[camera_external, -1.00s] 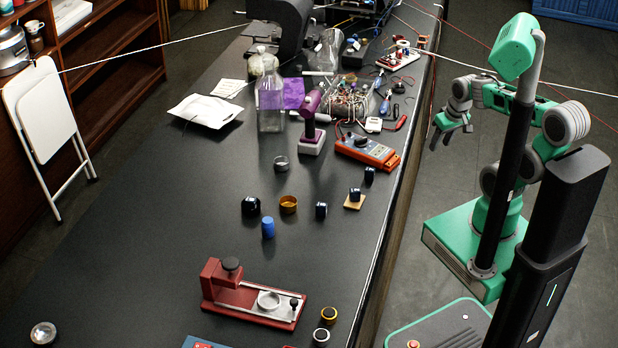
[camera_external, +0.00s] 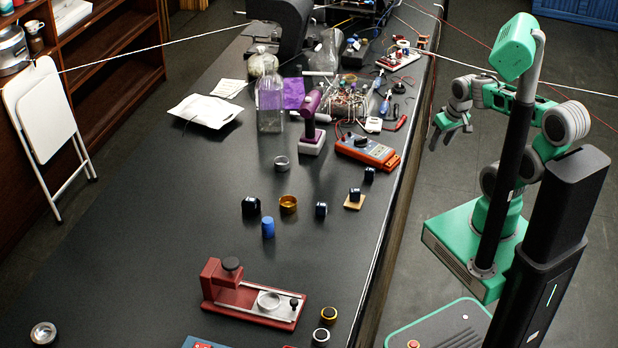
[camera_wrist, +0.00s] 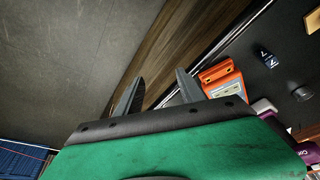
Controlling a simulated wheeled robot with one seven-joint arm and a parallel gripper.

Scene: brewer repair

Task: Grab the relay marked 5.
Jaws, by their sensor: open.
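Several small dark blocks that look like relays stand on the black bench in the external view: one left of the brass ring (camera_external: 251,207), one right of it (camera_external: 321,210), one on a small wooden square (camera_external: 355,195), and one near the orange meter (camera_external: 369,175). Their marks are too small to read there. In the wrist view one dark block (camera_wrist: 265,57) bears a white mark that looks like a 7. I cannot make out a 5 on any block. My gripper (camera_external: 450,138) is open and empty, off the bench's right side; its spread fingers (camera_wrist: 160,79) point toward the bench edge.
The orange meter (camera_external: 368,151) lies near the bench's right edge, with a purple tool (camera_external: 308,119) beside it. A glass bottle (camera_external: 270,108), blue cylinder (camera_external: 268,227) and red fixture (camera_external: 250,296) stand on the bench. The left part of the bench is mostly clear.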

